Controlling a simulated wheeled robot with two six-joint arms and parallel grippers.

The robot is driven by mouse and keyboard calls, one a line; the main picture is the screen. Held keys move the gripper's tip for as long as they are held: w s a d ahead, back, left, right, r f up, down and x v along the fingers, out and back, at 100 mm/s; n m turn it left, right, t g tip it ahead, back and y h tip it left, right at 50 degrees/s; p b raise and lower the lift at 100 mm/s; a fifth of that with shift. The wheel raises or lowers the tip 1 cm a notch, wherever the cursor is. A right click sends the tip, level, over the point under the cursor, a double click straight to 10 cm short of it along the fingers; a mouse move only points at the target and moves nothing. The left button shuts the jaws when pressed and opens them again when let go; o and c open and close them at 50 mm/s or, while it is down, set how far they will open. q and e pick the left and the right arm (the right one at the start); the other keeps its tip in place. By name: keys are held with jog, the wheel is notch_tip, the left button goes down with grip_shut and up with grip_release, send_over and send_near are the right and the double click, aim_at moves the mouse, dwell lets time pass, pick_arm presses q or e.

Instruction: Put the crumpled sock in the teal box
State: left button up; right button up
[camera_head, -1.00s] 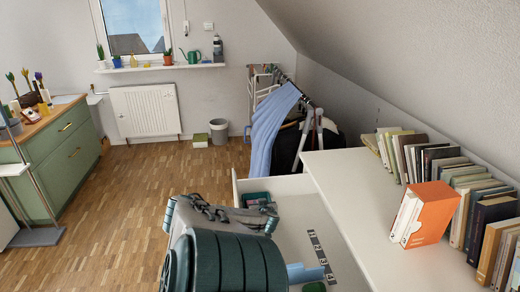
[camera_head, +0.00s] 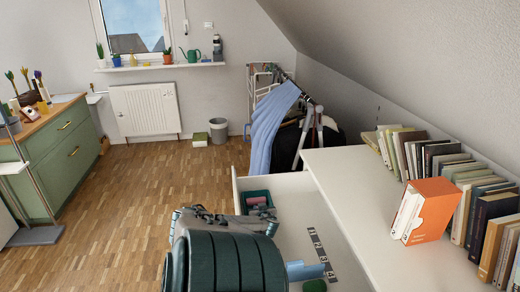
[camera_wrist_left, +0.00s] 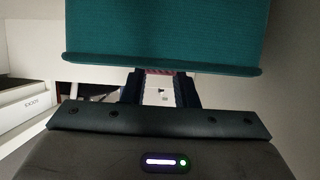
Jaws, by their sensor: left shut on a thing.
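The teal box (camera_head: 247,194) sits in the far part of the open white drawer, with pinkish and mauve things in it. In the left wrist view a teal wall with a lip (camera_wrist_left: 165,35), apparently the box, fills the top middle. My left gripper (camera_wrist_left: 159,75) is just below that lip in the picture. Its dark fingers are shut on a pinkish-red thing (camera_wrist_left: 158,72), apparently the crumpled sock. Only a thin strip of it shows, so its shape is unclear. In the head view my left arm hides the fingertips. My right gripper is not in view.
The white top (camera_head: 370,200) on the right carries books and an orange book box (camera_head: 432,211). Open wooden floor (camera_head: 125,215) is on the left.

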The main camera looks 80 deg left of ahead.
pick_arm(q)
jog(key=shift+f, duration=0.25)
jog(key=o, duration=1)
jog(key=shift+r, duration=0.25)
jog(key=shift+d+r+p, duration=0.2)
jog(key=shift+r+p, duration=0.3)
jog(key=shift+r, duration=0.1)
jog(key=p+v, duration=0.2)
jog(key=v, duration=0.9)
jog(key=shift+d, duration=0.3)
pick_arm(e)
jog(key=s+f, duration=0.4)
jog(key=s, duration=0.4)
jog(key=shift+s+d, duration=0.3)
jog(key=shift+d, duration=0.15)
pick_arm(q)
jog(key=shift+f, duration=0.1)
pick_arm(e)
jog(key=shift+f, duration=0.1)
